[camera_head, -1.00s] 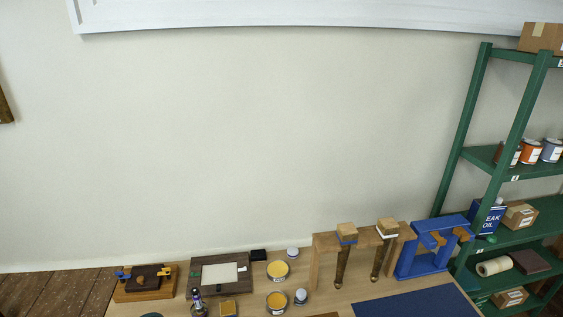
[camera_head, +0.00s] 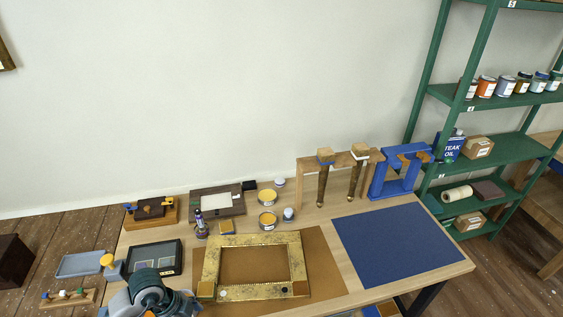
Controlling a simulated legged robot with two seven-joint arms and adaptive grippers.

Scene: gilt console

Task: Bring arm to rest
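A grey and teal rounded part of my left arm (camera_head: 150,292) shows at the lower left, over the front left of the workbench (camera_head: 318,212). No gripper fingers can be made out on it, and the rest of the arm is cut off by the bottom edge. My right arm and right gripper are not in view.
A blue mat (camera_head: 398,245) lies bare at the right. A wooden stand (camera_head: 310,181) holds two legs, beside a blue stand (camera_head: 386,178). Green shelving (camera_head: 482,147) stands at the right.

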